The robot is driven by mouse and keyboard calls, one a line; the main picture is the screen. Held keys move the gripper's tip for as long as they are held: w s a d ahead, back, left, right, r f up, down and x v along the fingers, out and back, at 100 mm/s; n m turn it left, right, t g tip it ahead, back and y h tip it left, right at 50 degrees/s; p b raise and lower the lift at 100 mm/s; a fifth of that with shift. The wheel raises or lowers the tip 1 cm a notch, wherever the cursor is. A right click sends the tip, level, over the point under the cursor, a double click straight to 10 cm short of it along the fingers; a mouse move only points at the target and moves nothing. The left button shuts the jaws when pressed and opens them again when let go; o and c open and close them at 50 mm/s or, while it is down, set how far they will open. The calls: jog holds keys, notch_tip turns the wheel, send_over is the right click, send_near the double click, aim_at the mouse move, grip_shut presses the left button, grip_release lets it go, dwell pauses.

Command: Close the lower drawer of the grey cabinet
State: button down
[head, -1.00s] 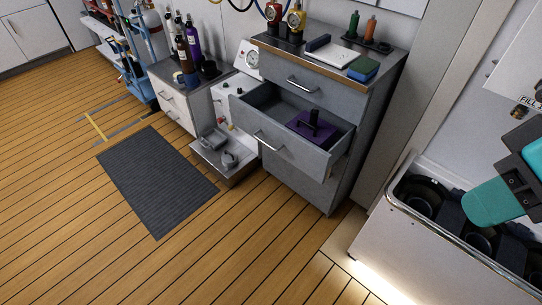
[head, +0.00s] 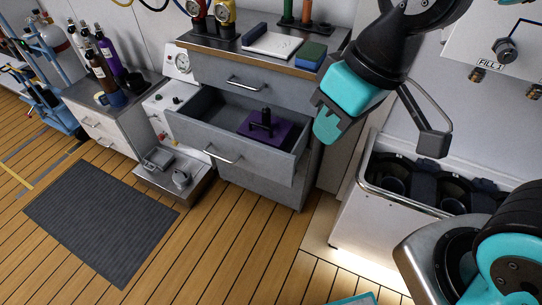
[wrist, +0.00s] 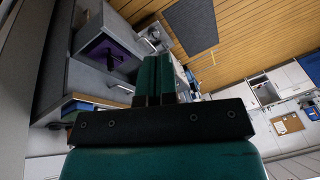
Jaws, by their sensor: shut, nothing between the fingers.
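The grey cabinet (head: 312,165) stands in the middle of the head view. Its lower drawer (head: 232,145) is pulled well out, with a bar handle (head: 222,158) on its front. A purple block with a dark upright handle (head: 262,127) lies inside the drawer. The upper drawer (head: 246,78) is shut. My gripper (head: 328,126), with teal fingers, appears just right of the open drawer and overlaps the cabinet's right edge; contact is not visible. In the wrist view its fingers (wrist: 155,75) are together and empty, and the purple block (wrist: 105,50) shows at upper left.
Bottles stand on a low cabinet (head: 98,105) at left. A white machine with a metal tray (head: 172,183) sits close left of the drawer. A white bin with dark contents (head: 350,215) stands at right. Wooden floor and a dark mat (head: 100,220) lie in front, clear.

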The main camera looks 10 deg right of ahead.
jog(key=w+a+f+t+h+b, duration=0.1)
jog(key=w+f+b, duration=0.2)
jog(key=f, duration=0.4)
jog(key=w+a+f+t+h+b, duration=0.1)
jog(key=w+f+b, duration=0.2)
jog(key=f, duration=0.4)
jog(key=n+t+h+b, duration=0.1)
jog(key=n+t+b, duration=0.25)
jog(key=b, duration=0.55)
send_near(273, 159)
jog(key=shift+m+t, duration=0.35)
jog(key=shift+m, duration=0.1)
jog(key=f, duration=0.1)
jog(key=w+f, duration=0.1)
jog(key=f, duration=0.1)
jog(key=a+f, duration=0.1)
jog(key=shift+w+f, duration=0.25)
jog(key=shift+w, duration=0.15)
jog(key=shift+w+d, duration=0.35)
jog(key=shift+w, duration=0.05)
jog(key=w+d+p, duration=0.2)
jog(key=w+d, duration=0.7)
jog(key=w, duration=0.2)
jog(key=shift+w, duration=0.15)
jog(key=shift+a, duration=0.1)
